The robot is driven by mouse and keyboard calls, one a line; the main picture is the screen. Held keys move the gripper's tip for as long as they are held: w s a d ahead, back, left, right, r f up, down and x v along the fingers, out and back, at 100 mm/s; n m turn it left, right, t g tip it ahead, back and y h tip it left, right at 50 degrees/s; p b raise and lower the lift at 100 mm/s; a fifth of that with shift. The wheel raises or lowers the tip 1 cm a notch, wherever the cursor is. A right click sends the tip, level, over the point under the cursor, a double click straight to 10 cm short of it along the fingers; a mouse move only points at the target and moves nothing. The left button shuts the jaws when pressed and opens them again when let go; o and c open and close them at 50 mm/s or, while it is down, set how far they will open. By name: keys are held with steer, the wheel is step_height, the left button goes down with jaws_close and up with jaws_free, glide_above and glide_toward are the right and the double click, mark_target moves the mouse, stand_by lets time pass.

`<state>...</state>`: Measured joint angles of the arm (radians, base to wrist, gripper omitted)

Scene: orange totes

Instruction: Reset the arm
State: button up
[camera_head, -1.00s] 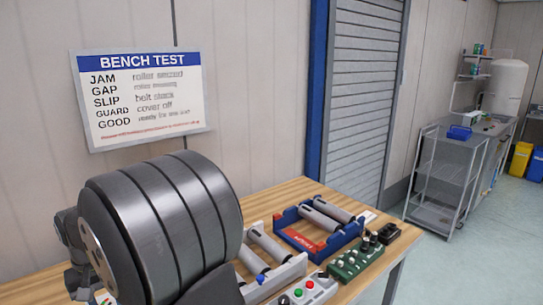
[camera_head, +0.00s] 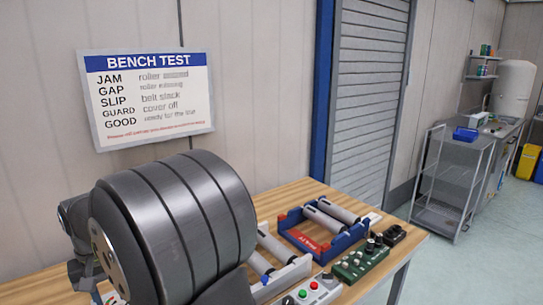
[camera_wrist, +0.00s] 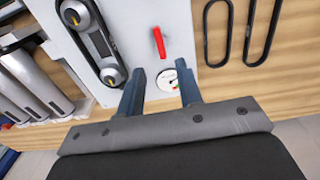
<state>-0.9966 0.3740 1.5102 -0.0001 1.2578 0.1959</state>
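My arm's large dark cylindrical link (camera_head: 180,225) fills the lower left of the head view. It hides part of the bench behind it. My gripper (camera_wrist: 160,74) shows in the wrist view with two dark blue-grey fingers apart and nothing held between them. The fingers extend over a white panel, with a small round gauge (camera_wrist: 168,80) visible between them. Whether the fingertips touch the panel cannot be told. The gripper's fingers are not visible in the head view.
The wooden bench (camera_head: 290,196) holds a blue tray with rollers (camera_head: 343,238), a green control board (camera_head: 358,262) and a button box (camera_head: 312,290). The wrist view shows a red handle (camera_wrist: 159,42), a belt unit (camera_wrist: 90,38) and black loops (camera_wrist: 218,35). A wire cart (camera_head: 450,180) stands right.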

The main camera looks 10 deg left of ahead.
step_height(320, 180, down, 9)
steer(key=shift+r, duration=0.1)
steer(key=shift+r+m, duration=0.3)
steer(key=shift+m, duration=0.5)
step_height(320, 180, up, 17)
steer(key=f+m+g, duration=0.1)
steer(key=f+m, duration=0.1)
steer(key=f, duration=0.3)
steer(key=f+m+g, duration=0.2)
steer(key=f, duration=0.4)
steer(key=f+m+g, duration=0.1)
steer(key=f+m, duration=0.2)
steer(key=f, duration=0.3)
steer(key=shift+w, duration=0.35)
steer(key=shift+s+d+f+g, duration=0.1)
steer(key=shift+f+g, duration=0.1)
steer(key=shift+g, duration=0.1)
steer(key=shift+f, duration=0.1)
steer(key=shift+r, duration=0.2)
